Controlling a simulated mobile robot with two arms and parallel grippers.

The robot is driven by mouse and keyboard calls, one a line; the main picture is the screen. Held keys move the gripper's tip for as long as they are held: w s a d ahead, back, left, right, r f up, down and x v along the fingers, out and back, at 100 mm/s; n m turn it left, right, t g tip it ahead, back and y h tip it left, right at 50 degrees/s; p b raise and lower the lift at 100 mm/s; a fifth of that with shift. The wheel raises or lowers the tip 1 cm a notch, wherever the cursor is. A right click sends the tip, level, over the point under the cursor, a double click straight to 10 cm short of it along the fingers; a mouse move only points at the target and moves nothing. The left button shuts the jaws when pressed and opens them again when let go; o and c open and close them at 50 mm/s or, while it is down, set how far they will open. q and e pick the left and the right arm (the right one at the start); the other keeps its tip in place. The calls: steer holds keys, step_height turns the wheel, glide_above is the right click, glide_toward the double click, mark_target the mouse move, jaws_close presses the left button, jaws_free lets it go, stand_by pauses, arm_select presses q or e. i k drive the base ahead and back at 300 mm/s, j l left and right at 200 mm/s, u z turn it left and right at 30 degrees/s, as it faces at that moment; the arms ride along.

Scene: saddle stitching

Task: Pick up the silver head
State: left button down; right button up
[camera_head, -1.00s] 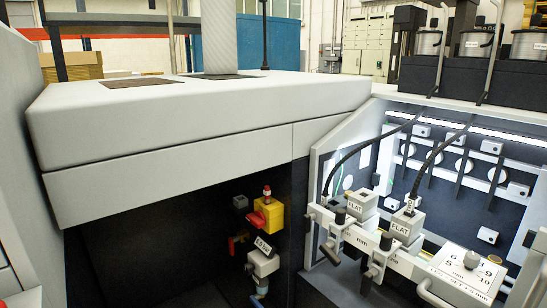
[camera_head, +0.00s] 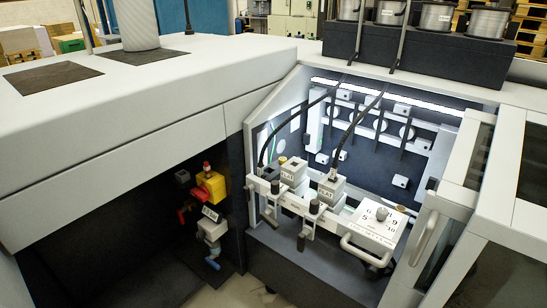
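Two silver-grey block-shaped heads stand side by side on a pale bar inside the lit machine bay, right of centre. The right one carries a label that seems to read FLAT. I cannot tell from the picture which one the task names. Both look upright and seated on the bar (camera_head: 275,200). Neither of my grippers is in view, and nothing touches the heads.
A white dial box (camera_head: 375,228) with a curved handle sits right of the heads. An open white door (camera_head: 440,225) stands at the right. A yellow and red switch unit (camera_head: 210,186) is in the dark recess at left. Wire spools (camera_head: 390,12) stand above. The bay's front is unobstructed.

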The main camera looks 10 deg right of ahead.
mark_target(293, 172)
steer(key=i+z, duration=0.15)
steer(key=z, duration=0.2)
steer(key=i+z, duration=0.15)
steer(key=z, duration=0.2)
steer(key=i+z, duration=0.15)
steer(key=z, duration=0.2)
